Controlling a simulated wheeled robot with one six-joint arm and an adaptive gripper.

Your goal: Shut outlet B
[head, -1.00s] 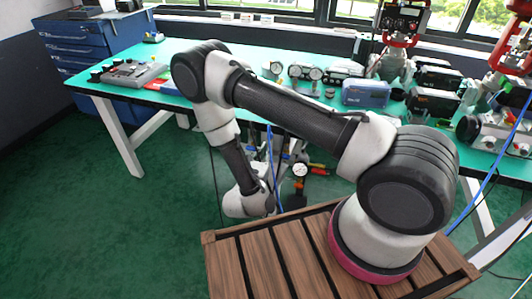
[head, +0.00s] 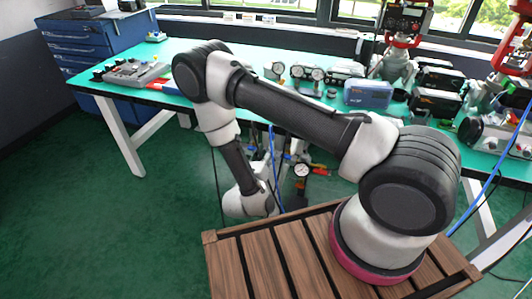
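I cannot make out outlet B for certain. Below the green bench, behind my forearm, a small white round gauge (head: 301,170) shows. Beside it are red handles or fittings (head: 320,169), partly hidden by my arm. My arm reaches out from the wooden slatted deck and bends down toward the floor in front of the bench. My gripper is not visible; the lower end of the arm hides it.
The green-topped bench (head: 180,56) runs across the back, with gauges (head: 307,73), a blue device box (head: 368,93) and a grey control panel (head: 132,72) on it. A blue drawer cabinet (head: 88,45) stands at the left. The green floor (head: 110,220) at left is clear.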

